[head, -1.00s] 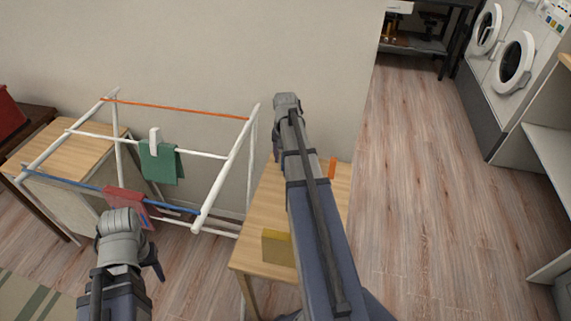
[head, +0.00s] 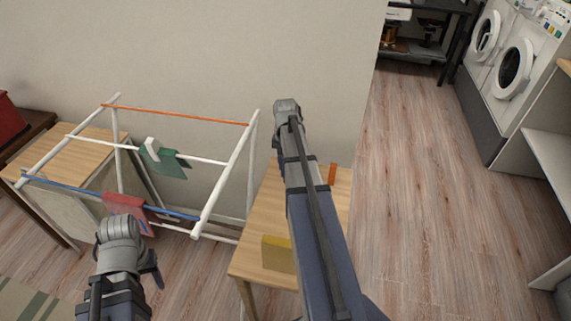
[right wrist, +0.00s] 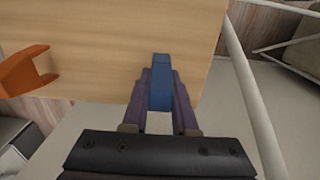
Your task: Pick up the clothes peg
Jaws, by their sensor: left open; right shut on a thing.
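My right gripper (right wrist: 160,73) is shut on a blue clothes peg (right wrist: 160,92), which stands upright between the two fingers in the right wrist view. The wooden tabletop (right wrist: 110,40) lies behind it; I cannot tell whether the peg touches it. In the head view my right arm hides the held peg. An orange clip-like piece (right wrist: 28,72) is to the left, apart from the gripper; it also shows beside my right arm in the head view (head: 332,173). My left gripper (head: 155,275) is open in front of the drying rack, its fingers partly hidden.
The drying rack (head: 228,180) stands left of the wooden table (head: 255,240). A green cloth (head: 165,163) with a white peg (head: 152,148) and a red cloth (head: 125,208) hang on it. The floor at right is clear.

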